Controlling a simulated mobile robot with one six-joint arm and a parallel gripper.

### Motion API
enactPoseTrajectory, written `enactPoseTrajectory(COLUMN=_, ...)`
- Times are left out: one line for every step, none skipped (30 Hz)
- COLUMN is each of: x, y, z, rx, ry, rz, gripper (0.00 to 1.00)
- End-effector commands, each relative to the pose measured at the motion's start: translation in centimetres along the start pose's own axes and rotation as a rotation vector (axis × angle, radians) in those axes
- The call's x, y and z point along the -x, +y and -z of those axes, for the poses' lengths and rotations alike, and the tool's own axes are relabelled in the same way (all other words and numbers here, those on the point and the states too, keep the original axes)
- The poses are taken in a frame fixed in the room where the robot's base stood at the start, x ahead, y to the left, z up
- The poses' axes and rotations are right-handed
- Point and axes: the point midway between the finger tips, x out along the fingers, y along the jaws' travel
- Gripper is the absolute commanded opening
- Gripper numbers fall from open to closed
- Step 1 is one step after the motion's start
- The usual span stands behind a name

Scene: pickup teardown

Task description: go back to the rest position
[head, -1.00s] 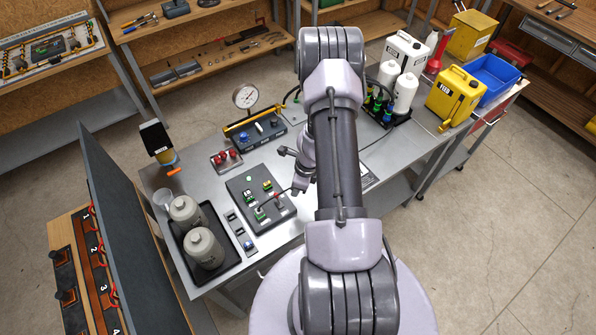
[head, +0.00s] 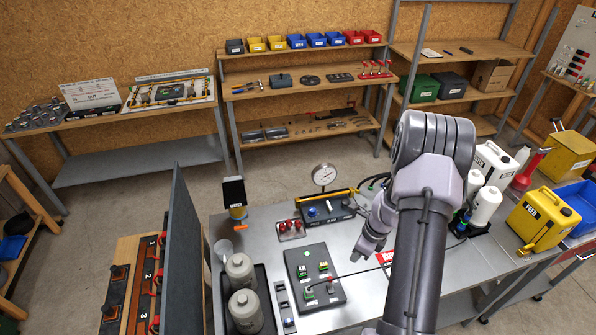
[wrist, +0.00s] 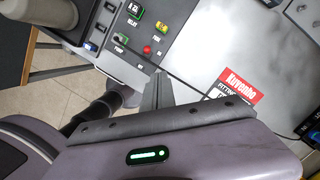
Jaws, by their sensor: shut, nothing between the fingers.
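My gripper (head: 358,256) hangs over the steel bench (head: 262,226), right of the dark control panel (head: 314,276) and apart from it. In the wrist view, its fingers (wrist: 157,88) are together with nothing between them. The panel also shows at the top of the wrist view (wrist: 140,66), with green, red and yellow controls. A thin dark cable runs from the panel toward the right. A red and white label card (wrist: 238,85) lies on the bench to the right of the fingers.
A pressure gauge (head: 324,175), red knobs (head: 291,226) and a tray of grey bottles (head: 243,305) stand on the bench. White bottles (head: 485,207) and a yellow can (head: 541,222) stand at the right. A tall grey board (head: 182,250) edges the left. Shelves line the back wall.

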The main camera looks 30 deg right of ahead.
Motion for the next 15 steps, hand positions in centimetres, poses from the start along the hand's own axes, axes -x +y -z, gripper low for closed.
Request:
enactPoseTrajectory(x=-0.1, y=0.0, z=-0.5, rx=0.028, ry=-0.003, rz=0.007, gripper=0.0)
enactPoseTrajectory(x=0.0, y=0.0, z=-1.3, rx=0.068, ry=-0.007, rz=0.014, gripper=0.0)
enactPoseTrajectory(x=0.2, y=0.3, z=-2.7, rx=0.152, ry=-0.015, rz=0.028, gripper=0.0)
enactPoseTrajectory(x=0.5, y=0.8, z=-4.2, rx=0.24, ry=-0.022, rz=0.043, gripper=0.0)
enactPoseTrajectory(x=0.9, y=1.6, z=-5.8, rx=0.343, ry=-0.03, rz=0.058, gripper=0.0)
enactPoseTrajectory(x=1.6, y=3.4, z=-8.0, rx=0.502, ry=-0.04, rz=0.082, gripper=0.0)
enactPoseTrajectory(x=2.0, y=5.1, z=-9.4, rx=0.628, ry=-0.047, rz=0.1, gripper=0.0)
enactPoseTrajectory(x=2.5, y=7.0, z=-10.6, rx=0.753, ry=-0.052, rz=0.118, gripper=0.0)
enactPoseTrajectory(x=3.0, y=9.8, z=-11.8, rx=0.918, ry=-0.056, rz=0.144, gripper=0.0)
enactPoseTrajectory(x=3.2, y=12.1, z=-12.4, rx=1.039, ry=-0.059, rz=0.163, gripper=0.0)
enactPoseTrajectory(x=3.3, y=14.4, z=-12.7, rx=1.161, ry=-0.061, rz=0.185, gripper=0.0)
enactPoseTrajectory(x=3.2, y=17.6, z=-12.7, rx=1.322, ry=-0.06, rz=0.216, gripper=0.0)
enactPoseTrajectory(x=3.0, y=19.9, z=-12.4, rx=1.438, ry=-0.059, rz=0.239, gripper=0.0)
enactPoseTrajectory(x=2.6, y=22.1, z=-11.9, rx=1.548, ry=-0.056, rz=0.264, gripper=0.0)
enactPoseTrajectory(x=2.0, y=24.7, z=-10.9, rx=1.684, ry=-0.051, rz=0.295, gripper=0.0)
